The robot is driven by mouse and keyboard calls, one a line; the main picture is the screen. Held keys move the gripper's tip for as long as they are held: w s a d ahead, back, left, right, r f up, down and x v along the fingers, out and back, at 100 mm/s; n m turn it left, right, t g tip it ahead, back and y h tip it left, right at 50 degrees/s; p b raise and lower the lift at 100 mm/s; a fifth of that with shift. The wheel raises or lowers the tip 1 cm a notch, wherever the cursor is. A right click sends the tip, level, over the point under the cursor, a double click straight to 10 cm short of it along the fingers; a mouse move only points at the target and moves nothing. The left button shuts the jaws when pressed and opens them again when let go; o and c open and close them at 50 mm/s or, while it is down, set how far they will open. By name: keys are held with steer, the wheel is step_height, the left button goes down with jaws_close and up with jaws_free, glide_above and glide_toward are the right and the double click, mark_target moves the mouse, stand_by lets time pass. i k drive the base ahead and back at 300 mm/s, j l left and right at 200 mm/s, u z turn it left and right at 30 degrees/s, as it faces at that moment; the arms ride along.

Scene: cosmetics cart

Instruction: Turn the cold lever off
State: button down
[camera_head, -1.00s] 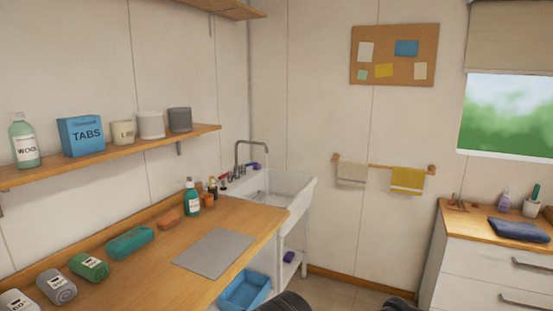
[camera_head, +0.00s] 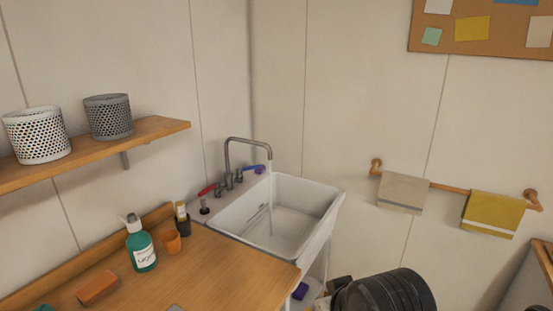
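The tap (camera_head: 229,160) is a grey gooseneck at the back of a white sink (camera_head: 320,205). A thin stream of water (camera_head: 270,210) falls from its spout into the basin. The blue cold lever (camera_head: 251,167) sticks out to the right of the tap, and a small purple object shows just by its end. The red lever (camera_head: 207,189) sticks out to the left. My gripper cannot be made out.
A wooden counter (camera_head: 225,265) adjoins the sink on the left, with a green pump bottle (camera_head: 141,249), an orange cup (camera_head: 172,242) and an orange block (camera_head: 97,288). A towel rail (camera_head: 447,187) hangs on the right wall. The basin looks clear of objects.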

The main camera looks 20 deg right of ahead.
mark_target(238, 171)
steer(key=i+l+u, duration=0.25)
steer(key=l, duration=0.15)
steer(key=i+l+u, duration=0.2)
steer(key=l, duration=0.25)
steer(key=i+l+u, duration=0.25)
steer(key=l, duration=0.25)
steer(key=l+u, duration=0.25)
steer(key=l, duration=0.25)
steer(key=i+l+u, duration=0.1)
steer(key=l+u, duration=0.15)
steer(key=l, duration=0.3)
steer(key=l+u, duration=0.2)
steer(key=l, duration=0.35)
